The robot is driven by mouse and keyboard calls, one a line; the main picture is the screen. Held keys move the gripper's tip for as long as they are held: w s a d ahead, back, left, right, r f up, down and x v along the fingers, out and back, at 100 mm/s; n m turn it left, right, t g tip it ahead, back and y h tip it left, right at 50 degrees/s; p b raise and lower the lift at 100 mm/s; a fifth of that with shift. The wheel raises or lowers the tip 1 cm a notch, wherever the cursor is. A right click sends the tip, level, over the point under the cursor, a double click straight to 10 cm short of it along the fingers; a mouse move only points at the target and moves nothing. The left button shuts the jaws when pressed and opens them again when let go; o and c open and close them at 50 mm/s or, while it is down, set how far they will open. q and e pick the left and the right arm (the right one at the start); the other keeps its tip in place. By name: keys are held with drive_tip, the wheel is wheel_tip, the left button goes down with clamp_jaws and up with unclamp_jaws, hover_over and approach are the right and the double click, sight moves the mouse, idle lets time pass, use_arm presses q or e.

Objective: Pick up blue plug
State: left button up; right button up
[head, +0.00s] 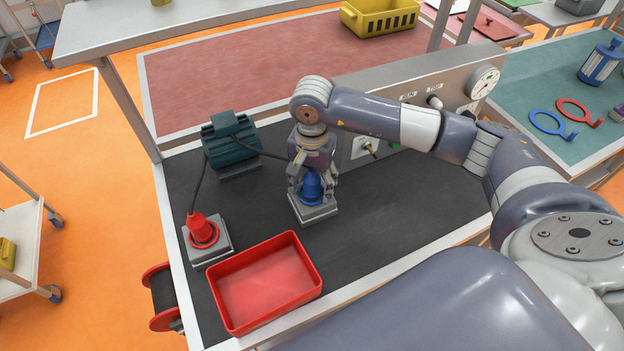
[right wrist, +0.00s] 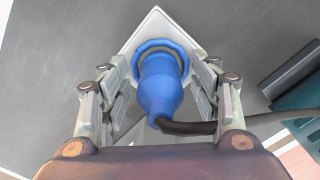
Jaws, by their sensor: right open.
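The blue plug (head: 312,187) stands upright on a grey square block on the dark worktop in the head view. It also shows large in the right wrist view (right wrist: 160,85), with a dark cable leaving its near end. My right gripper (head: 312,190) is directly above and around the plug, pointing down. In the right wrist view its open fingers (right wrist: 163,92) stand on either side of the plug, with gaps visible near its body. My left gripper is not in view.
A red plug (head: 201,229) stands on another grey block at the left. A red tray (head: 264,282) lies in front. A dark green motor (head: 232,145) stands behind, with cables. A metal panel with a gauge (head: 484,82) stands at the back right. The worktop right of the plug is clear.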

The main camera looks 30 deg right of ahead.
sight(312, 174)
drive_tip(key=shift+c, duration=0.2)
clamp_jaws()
drive_tip(key=shift+r+b, duration=0.4)
drive_tip(key=shift+b, duration=0.05)
wheel_tip(312, 174, up, 2)
drive_tip(key=shift+w+r+b, duration=0.1)
drive_tip(key=shift+b, duration=0.8)
drive_tip(key=s+d+r+b, duration=0.1)
drive_tip(key=s+d+b, duration=0.2)
drive_tip(key=s, duration=0.4)
drive_tip(key=s+d+r+b, duration=0.1)
drive_tip(key=s+d+b, duration=0.2)
drive_tip(key=s, duration=0.5)
drive_tip(key=shift+r+p, duration=1.6)
drive_tip(key=shift+r, duration=1.4)
